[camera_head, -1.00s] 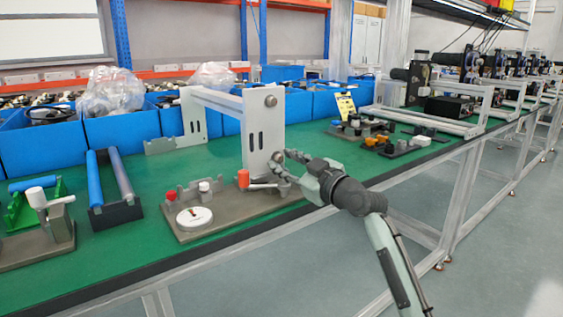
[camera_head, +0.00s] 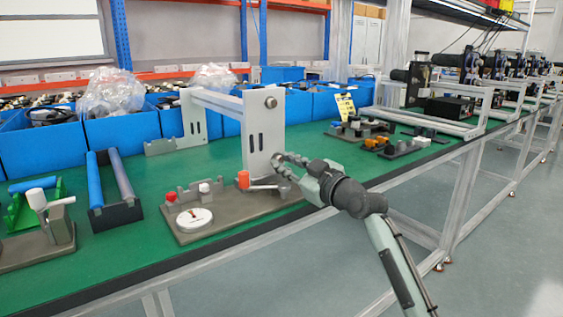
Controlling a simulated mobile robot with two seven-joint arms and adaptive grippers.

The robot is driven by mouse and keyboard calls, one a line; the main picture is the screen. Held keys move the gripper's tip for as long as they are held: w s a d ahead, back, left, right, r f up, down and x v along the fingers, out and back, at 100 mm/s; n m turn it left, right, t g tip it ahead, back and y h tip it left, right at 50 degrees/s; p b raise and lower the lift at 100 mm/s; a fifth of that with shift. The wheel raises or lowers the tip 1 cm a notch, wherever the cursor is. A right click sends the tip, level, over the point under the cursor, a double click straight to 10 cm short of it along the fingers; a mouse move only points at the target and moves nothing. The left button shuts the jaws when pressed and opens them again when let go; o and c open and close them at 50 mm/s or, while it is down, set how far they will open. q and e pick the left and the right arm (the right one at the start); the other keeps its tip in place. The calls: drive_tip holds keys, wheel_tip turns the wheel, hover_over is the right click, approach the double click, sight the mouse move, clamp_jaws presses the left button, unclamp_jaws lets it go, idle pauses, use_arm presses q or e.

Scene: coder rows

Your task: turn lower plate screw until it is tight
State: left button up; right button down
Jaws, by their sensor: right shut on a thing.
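The upright grey metal plate (camera_head: 263,131) has two dark slots and an upper screw (camera_head: 270,102) near its top corner. It stands on a brown-grey fixture base (camera_head: 236,211). My right gripper (camera_head: 279,161) is at the lower right part of the plate, with its fingers shut on the lower plate screw. The fingers mostly hide this screw, so how far it is seated cannot be told. My left gripper is not in view.
A white dial (camera_head: 194,218) and an orange-topped clamp (camera_head: 243,179) are on the base, close left of my gripper. Blue rollers (camera_head: 120,178) stand further left. Blue bins (camera_head: 121,130) line the back.

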drive_tip(key=shift+r, duration=0.1)
drive_tip(key=m+p, duration=0.3)
drive_tip(key=shift+r+m+p, duration=0.15)
drive_tip(key=shift+m+p, duration=0.15)
drive_tip(key=shift+p, duration=0.1)
drive_tip(key=shift+f+m, duration=0.2)
drive_tip(key=shift+m, duration=0.8)
drive_tip(key=m, duration=0.4)
drive_tip(key=shift+w, duration=0.1)
drive_tip(key=c, duration=1.6)
unclamp_jaws()
drive_tip(key=shift+o, duration=0.2)
